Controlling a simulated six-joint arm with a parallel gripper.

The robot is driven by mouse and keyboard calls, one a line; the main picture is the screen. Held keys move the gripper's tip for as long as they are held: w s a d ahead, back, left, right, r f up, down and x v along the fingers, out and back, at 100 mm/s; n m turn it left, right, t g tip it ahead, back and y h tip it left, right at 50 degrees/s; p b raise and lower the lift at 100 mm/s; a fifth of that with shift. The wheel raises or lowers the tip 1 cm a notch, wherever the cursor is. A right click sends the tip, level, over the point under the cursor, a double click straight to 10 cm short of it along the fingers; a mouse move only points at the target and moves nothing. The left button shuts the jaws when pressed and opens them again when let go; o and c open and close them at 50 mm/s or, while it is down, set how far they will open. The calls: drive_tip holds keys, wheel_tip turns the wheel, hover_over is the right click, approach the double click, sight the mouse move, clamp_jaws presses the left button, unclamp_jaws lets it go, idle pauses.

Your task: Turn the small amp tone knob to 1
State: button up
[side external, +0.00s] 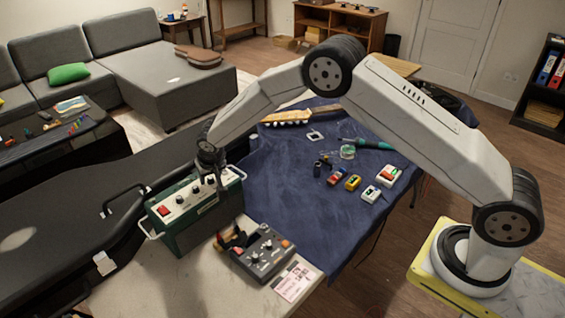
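The small amp (226,206) is a dark green box with a white top panel, a red switch and several dark knobs. It stands at the left end of the table. My gripper (213,183) points down at the right part of the amp's panel. Its fingertips are at or just above the panel, near the right-hand knobs. The fingers are small and dark here, so I cannot tell whether they touch or hold a knob. The tone knob's label and setting are too small to read, and the gripper may hide it.
A grey multi-knob unit (262,253) and a printed card (295,282) lie in front of the amp. Small coloured pedals (353,182) and a green-handled tool (370,143) lie on the blue cloth (290,212). A black guitar case (60,235) is left of the amp.

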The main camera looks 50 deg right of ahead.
clamp_jaws()
drive_tip(key=shift+d+n+y, duration=0.1)
drive_tip(key=shift+n+y, duration=0.2)
drive_tip(key=shift+n, duration=0.3)
drive_tip(key=shift+d+n+y, duration=0.1)
drive_tip(key=shift+n+y, duration=0.6)
drive_tip(key=shift+n, duration=1.2)
drive_tip(key=shift+d+f+n+g+y, duration=0.15)
drive_tip(key=shift+n+y, duration=0.3)
drive_tip(key=shift+n, duration=0.8)
drive_tip(key=shift+d+r+n+g+y, duration=0.1)
drive_tip(key=shift+n+g+y, duration=0.25)
drive_tip(key=shift+n, duration=0.9)
drive_tip(key=n+g+y, duration=0.1)
drive_tip(key=n, duration=0.5)
drive_tip(key=shift+w+d+f+n+g+y, duration=0.1)
drive_tip(key=shift+w+n+g+y, duration=0.1)
drive_tip(key=shift+n+g+y, duration=0.2)
drive_tip(key=n+g, duration=0.1)
drive_tip(key=n, duration=0.2)
drive_tip(key=shift+w+n, duration=0.15)
drive_tip(key=shift+n, duration=0.15)
drive_tip(key=shift+w+n+g, duration=0.1)
drive_tip(key=shift+n+g, duration=0.7)
drive_tip(key=shift+n, duration=0.8)
